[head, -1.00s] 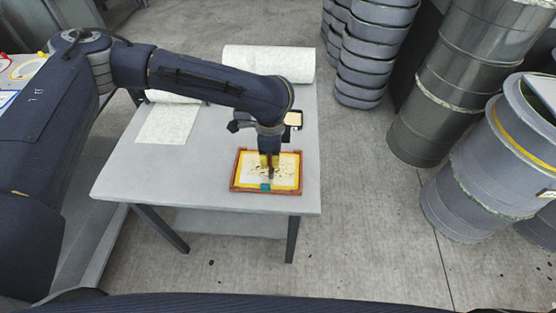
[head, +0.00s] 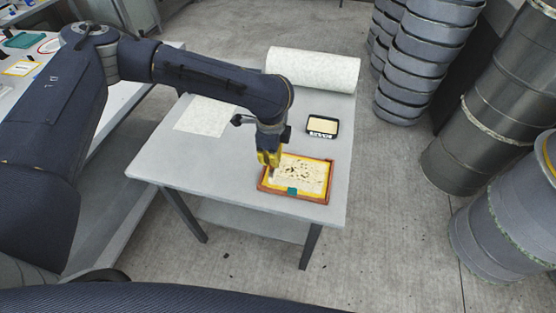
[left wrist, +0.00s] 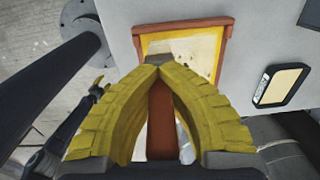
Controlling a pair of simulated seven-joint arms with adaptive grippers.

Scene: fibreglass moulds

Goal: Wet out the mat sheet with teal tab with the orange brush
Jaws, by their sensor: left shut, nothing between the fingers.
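The mat sheet (head: 300,174), pale with dark flecks, lies in a rust-brown mould frame (head: 327,181) with a yellow inner border. Its teal tab (head: 292,190) is at the near edge. My left gripper (head: 271,163) is shut over the frame's left part. In the left wrist view, a rust-brown strip (left wrist: 162,115) shows between the yellow fingers, and a small grey-brown piece (left wrist: 172,61) shows beyond the tips. I cannot tell whether these are the orange brush. The frame's far edge (left wrist: 185,22) shows there too. My right gripper is not in view.
A black-rimmed tray (head: 322,125) with a pale yellow inside stands behind the mould. A white mat roll (head: 312,69) lies at the table's back, its loose sheet (head: 205,116) at the left. The table (head: 180,160) is clear at front left. Drums (head: 505,205) stand right.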

